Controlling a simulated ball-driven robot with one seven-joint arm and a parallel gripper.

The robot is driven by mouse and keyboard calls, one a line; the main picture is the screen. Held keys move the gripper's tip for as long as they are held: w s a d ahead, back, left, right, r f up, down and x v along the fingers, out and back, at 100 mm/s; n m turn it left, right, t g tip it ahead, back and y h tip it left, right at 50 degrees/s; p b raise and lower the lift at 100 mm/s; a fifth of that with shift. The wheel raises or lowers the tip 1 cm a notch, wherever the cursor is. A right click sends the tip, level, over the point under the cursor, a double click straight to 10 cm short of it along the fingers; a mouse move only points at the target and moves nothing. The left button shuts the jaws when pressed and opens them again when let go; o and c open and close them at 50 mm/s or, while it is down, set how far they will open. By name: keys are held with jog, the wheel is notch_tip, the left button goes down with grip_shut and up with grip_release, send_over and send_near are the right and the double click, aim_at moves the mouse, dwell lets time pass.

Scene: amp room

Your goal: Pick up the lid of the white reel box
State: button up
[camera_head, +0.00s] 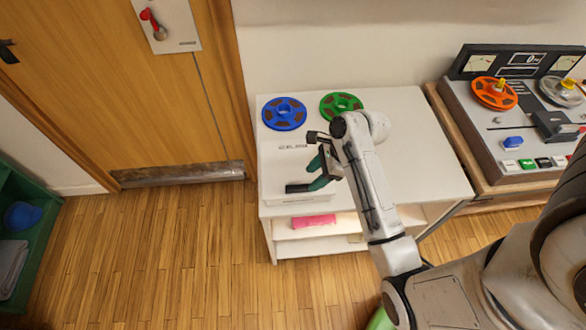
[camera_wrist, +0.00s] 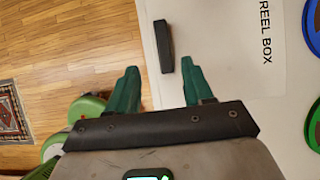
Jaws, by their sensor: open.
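The white reel box sits on a white table, with its white lid (camera_head: 283,173) on top. The lid also shows in the wrist view (camera_wrist: 225,60), with the printed words REEL BOX. A short black handle (camera_head: 297,188) lies at the lid's front edge. In the wrist view the handle (camera_wrist: 164,46) stands ahead of the fingertips, nearer the right finger. My gripper (camera_head: 316,174) has green fingers and is open and empty, over the box's right part. In the wrist view my gripper (camera_wrist: 160,66) shows a wide gap between its fingers. My arm hides part of the box's right side.
A blue reel (camera_head: 284,113) and a green reel (camera_head: 341,105) lie behind the box. A tape machine (camera_head: 510,115) stands on a wooden stand at right. A pink item (camera_head: 313,221) is on the shelf below. The table right of my arm is clear.

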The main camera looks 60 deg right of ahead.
aim_at(299, 186)
jog(key=shift+w+x, duration=0.15)
jog(key=shift+x, duration=1.55)
jog(key=shift+w+x, duration=0.15)
jog(key=shift+x, duration=1.5)
jog(key=shift+d+r, duration=0.1)
jog(key=shift+r, duration=0.05)
jog(key=shift+c, duration=0.2)
grip_shut()
